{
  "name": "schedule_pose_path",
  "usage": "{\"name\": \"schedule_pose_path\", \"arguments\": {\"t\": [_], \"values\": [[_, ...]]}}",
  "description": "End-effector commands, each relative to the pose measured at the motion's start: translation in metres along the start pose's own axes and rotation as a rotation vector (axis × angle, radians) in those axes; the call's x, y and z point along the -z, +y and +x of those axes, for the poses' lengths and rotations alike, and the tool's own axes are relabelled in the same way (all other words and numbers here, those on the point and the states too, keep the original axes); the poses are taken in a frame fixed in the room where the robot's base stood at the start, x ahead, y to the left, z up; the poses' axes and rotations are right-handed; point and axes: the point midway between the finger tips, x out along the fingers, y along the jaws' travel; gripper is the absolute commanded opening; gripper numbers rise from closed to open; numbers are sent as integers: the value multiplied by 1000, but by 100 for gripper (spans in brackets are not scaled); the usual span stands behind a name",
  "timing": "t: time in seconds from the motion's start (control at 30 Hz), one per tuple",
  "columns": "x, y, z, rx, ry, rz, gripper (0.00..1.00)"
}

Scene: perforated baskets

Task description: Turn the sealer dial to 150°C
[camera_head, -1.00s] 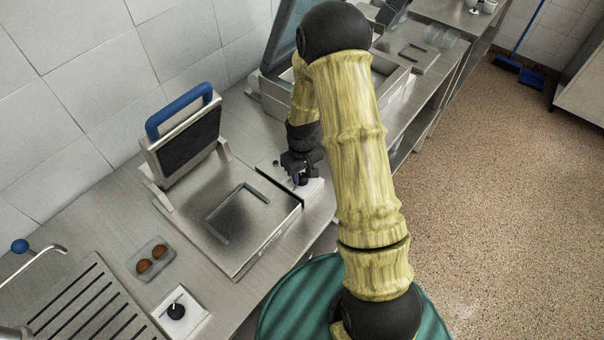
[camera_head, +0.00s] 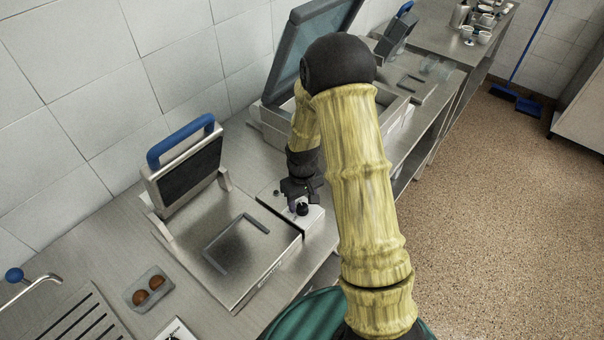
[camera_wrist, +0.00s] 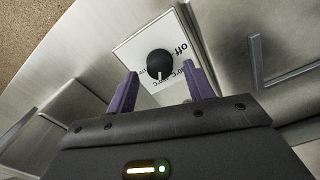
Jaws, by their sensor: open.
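The sealer dial is a black round knob (camera_wrist: 160,63) with a white mark, on a white panel (camera_wrist: 140,45) with "off" and other print, partly unreadable. In the wrist view the mark points down toward my gripper. In the head view the knob (camera_head: 302,209) sits at the right of the sealer (camera_head: 215,280), whose lid with a blue handle (camera_head: 180,138) stands raised. My gripper (camera_wrist: 160,72) is open, its purple fingers on either side of the knob in the wrist view. Whether they touch it I cannot tell.
A second open-lidded machine (camera_head: 270,130) stands just behind the panel. A small tray (camera_head: 148,286) with two brown round items lies at the left. Another white dial panel (camera_head: 177,330) is at the bottom edge. A ribbed drainer (camera_head: 75,318) is at lower left.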

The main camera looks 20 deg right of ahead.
Motion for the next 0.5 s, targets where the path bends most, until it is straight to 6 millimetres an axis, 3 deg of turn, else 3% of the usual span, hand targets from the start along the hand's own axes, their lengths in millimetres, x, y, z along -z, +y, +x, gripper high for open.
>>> {"name": "schedule_pose_path", "arguments": {"t": [0.5], "values": [[1, 0, -89, -2, 7, 1, 52]]}}
